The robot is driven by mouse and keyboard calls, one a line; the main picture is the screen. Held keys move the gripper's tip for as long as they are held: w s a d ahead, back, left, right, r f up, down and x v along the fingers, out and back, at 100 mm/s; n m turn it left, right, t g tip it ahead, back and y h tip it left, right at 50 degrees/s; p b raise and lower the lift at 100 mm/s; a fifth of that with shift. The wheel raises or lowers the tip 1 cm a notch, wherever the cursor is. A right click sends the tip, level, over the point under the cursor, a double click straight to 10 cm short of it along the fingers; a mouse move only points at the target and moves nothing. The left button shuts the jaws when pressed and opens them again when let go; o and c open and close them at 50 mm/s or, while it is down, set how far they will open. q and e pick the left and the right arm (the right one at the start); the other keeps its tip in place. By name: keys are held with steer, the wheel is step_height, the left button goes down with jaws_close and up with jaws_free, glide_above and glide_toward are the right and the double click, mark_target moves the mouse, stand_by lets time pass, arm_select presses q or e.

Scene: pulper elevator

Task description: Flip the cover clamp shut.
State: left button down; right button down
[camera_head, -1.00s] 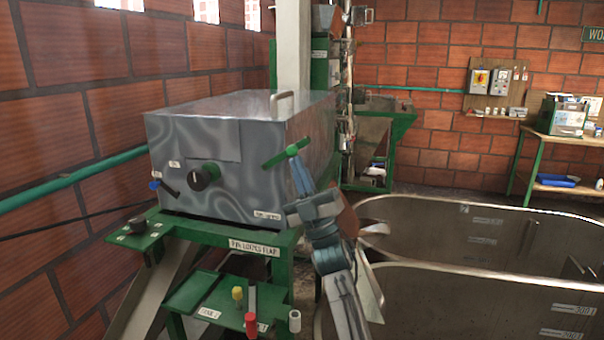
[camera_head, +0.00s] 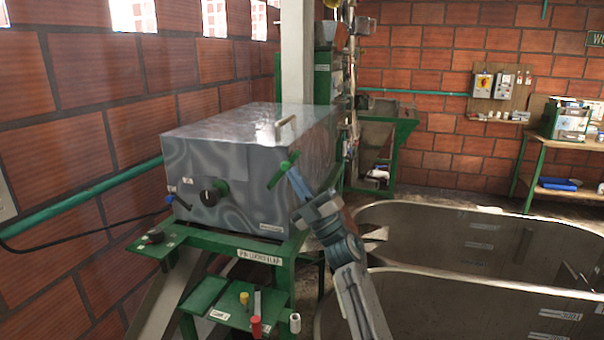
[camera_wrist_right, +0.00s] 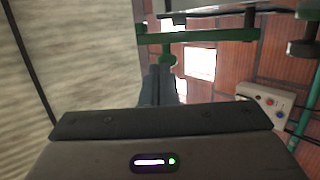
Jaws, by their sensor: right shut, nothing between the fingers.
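The cover clamp is a green bar with a round knob (camera_head: 283,169) at the right front edge of the metal cover (camera_head: 225,150). In the head view the bar slants up to the right. My right gripper (camera_head: 292,172) is shut and empty, its fingertips at the bar's knob, apparently touching it. In the right wrist view the shut fingers (camera_wrist_right: 160,76) point at the knob below the green bar (camera_wrist_right: 205,37). The exact contact is hard to tell. My left gripper is not in view.
A green stand (camera_head: 255,252) carries the cover. A small green shelf (camera_head: 215,308) with coloured pegs is below it. A metal tank (camera_head: 490,240) stands to the right. A brick wall (camera_head: 90,150) rises on the left.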

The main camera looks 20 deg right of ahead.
mark_target(287, 168)
steer(key=p+x, duration=0.1)
steer(key=x, duration=0.2)
steer(key=shift+w+a+f, duration=0.1)
steer(key=shift+w+a, duration=0.05)
steer(key=shift+a, duration=0.05)
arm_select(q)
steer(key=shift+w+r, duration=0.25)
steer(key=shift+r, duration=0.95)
arm_select(e)
steer(key=shift+w+a+r, duration=0.3)
steer(key=shift+a+r, duration=0.1)
steer(key=shift+a, duration=0.1)
steer(key=shift+w+a+r, duration=0.25)
steer(key=shift+a+r, duration=0.2)
steer(key=shift+a, duration=0.05)
